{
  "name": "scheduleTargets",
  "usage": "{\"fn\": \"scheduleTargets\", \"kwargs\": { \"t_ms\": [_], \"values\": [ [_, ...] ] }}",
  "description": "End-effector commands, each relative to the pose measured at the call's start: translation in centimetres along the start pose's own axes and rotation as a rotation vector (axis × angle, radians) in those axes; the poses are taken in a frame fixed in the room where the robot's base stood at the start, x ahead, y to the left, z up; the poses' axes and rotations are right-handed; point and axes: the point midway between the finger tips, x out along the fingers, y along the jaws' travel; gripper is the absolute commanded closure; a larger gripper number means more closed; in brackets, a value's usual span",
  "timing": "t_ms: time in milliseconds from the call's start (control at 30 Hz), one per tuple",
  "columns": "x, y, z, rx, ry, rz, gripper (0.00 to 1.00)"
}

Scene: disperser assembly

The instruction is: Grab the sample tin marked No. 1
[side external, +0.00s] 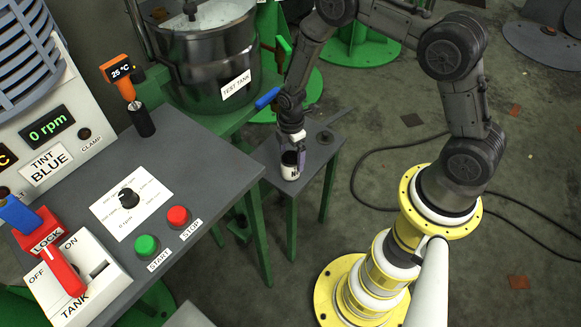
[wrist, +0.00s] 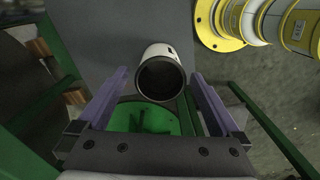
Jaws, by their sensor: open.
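A small white tin (side external: 289,172) with a dark open top stands upright on the small grey side table (side external: 268,154). Its marking is too small to read, so I cannot tell whether it says No. 1. My gripper (side external: 298,157) points down at the tin's top from above. In the wrist view my open gripper (wrist: 158,74) has one purple finger on each side of the tin (wrist: 160,73), with a gap on both sides. The tin's dark inside faces the camera. Its lower wall is mostly hidden there.
The control desk (side external: 205,134) with the red stop button (side external: 178,216) and green start button (side external: 146,245) stands left of the side table. The steel test tank (side external: 215,60) is behind.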

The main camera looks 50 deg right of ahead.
Motion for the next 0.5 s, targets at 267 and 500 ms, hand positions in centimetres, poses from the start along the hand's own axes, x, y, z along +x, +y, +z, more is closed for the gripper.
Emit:
{"fn": "scheduleTargets", "kwargs": {
  "t_ms": [267,500],
  "values": [
    [2.1,-0.1,-0.1,0.0,0.0,-0.001,0.0],
    [5.4,-0.2,-0.3,0.0,0.0,-0.002,0.0]
  ]
}}
